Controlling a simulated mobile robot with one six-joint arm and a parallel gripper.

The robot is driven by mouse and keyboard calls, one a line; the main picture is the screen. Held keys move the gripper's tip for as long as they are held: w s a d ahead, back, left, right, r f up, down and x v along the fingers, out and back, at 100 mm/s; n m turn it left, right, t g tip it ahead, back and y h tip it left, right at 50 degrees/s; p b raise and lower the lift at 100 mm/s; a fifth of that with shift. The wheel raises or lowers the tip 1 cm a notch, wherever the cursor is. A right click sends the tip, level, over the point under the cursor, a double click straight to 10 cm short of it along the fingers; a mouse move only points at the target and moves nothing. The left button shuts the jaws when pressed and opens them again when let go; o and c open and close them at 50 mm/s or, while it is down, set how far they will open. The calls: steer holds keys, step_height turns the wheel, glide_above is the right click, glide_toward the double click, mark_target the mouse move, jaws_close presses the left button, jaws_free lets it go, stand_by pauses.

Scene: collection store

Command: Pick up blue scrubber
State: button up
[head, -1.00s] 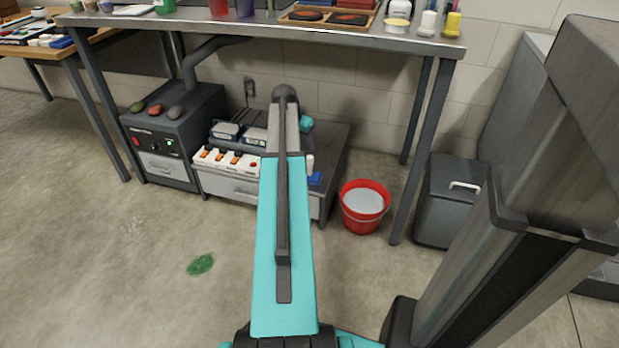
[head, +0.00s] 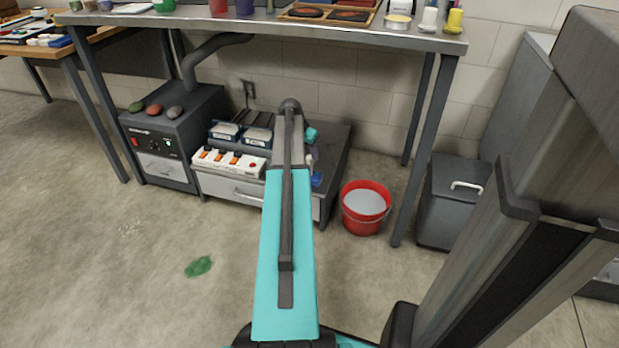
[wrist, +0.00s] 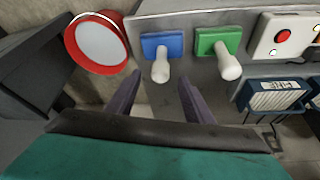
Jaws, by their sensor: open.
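The blue scrubber (wrist: 162,44) has a blue square head and a white handle. In the wrist view it is at the upper middle, near the cabinet edge, with its handle pointing toward my jaws. In the head view only a blue bit of it (head: 317,180) shows right of my arm. A green scrubber (wrist: 217,42) with a white handle lies just to its right. My gripper (wrist: 157,84) is open and empty, its fingers apart on either side below the blue scrubber's handle. In the head view my arm hides the gripper.
A red bucket (head: 365,223) stands on the floor right of the low cabinet (head: 333,180). A grey bin (head: 450,215) stands beyond.

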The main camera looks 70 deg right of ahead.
mark_target(309, 157)
steer(key=shift+b+x, duration=1.4)
steer(key=shift+x, duration=1.25)
steer(key=shift+d, duration=0.1)
steer(key=shift+r, duration=0.1)
jaws_close()
